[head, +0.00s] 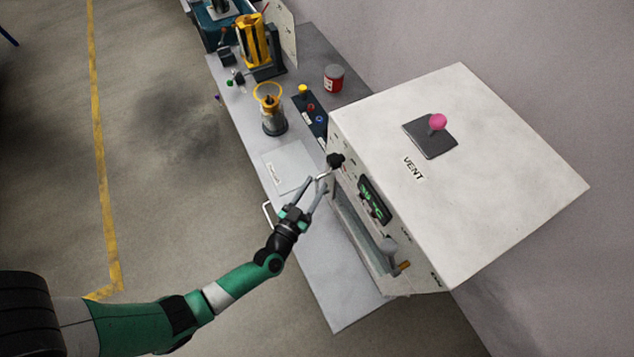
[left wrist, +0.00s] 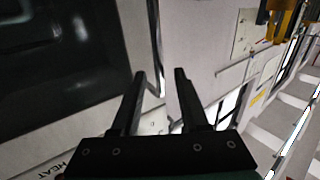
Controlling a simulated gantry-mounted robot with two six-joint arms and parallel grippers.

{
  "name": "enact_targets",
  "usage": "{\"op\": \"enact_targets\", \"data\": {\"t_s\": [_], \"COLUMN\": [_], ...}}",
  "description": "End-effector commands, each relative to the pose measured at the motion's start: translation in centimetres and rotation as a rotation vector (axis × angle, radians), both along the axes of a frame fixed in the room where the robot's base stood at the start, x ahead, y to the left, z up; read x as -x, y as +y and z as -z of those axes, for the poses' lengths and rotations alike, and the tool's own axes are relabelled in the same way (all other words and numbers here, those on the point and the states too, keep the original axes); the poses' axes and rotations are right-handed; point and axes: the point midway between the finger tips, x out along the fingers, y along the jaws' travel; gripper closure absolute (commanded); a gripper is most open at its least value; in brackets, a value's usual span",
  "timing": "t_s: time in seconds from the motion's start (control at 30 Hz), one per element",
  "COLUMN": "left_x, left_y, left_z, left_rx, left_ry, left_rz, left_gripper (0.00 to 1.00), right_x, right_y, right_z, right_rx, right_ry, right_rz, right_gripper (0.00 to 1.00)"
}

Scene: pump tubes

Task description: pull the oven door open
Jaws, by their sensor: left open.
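The oven (head: 470,140) is a large white box on the right end of the bench, with its front facing left. In the left wrist view its door's dark window (left wrist: 60,60) fills the left side, and the door looks shut. A thin metal bar (left wrist: 154,35), apparently the door handle, runs down between the fingertips in the picture. My left gripper (head: 318,183) is open at the far end of the oven front, just below a black knob (head: 335,160); its two fingers also show in the left wrist view (left wrist: 160,73). I cannot tell whether they touch the bar. My right gripper is not in view.
The oven top carries a pink knob (head: 437,122) on a dark plate and a VENT label. On the bench (head: 335,290) are a pale sheet (head: 290,166), a yellow-ringed device (head: 270,120), a red can (head: 334,78) and a yellow press (head: 257,45). Floor left of the bench is clear.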

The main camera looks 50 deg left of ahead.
Motion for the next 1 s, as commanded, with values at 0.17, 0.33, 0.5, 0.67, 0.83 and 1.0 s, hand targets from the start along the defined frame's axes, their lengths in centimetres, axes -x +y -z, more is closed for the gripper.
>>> {"op": "enact_targets", "data": {"t_s": [0.17,0.33,0.5,0.67,0.83,1.0], "left_x": [-1.7,-1.8,-1.8,-1.8,-1.8,-1.8], "left_y": [0.6,0.6,0.6,0.6,0.6,0.6], "left_z": [0.0,0.0,0.0,0.0,0.0,0.0], "left_rx": [0.000,-0.001,-0.001,-0.001,-0.001,-0.001], "left_ry": [0.000,0.001,0.001,0.001,0.001,0.000], "left_rz": [0.000,0.001,0.001,0.001,0.001,0.001], "left_gripper": [0.56,0.56,0.70,0.99,1.00,1.00], "right_x": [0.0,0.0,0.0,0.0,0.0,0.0], "right_y": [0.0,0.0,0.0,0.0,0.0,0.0], "right_z": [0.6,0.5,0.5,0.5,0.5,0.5], "right_rx": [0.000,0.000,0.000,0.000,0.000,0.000], "right_ry": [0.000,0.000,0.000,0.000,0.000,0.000], "right_rz": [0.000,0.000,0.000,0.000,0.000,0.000], "right_gripper": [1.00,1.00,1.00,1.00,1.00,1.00]}}
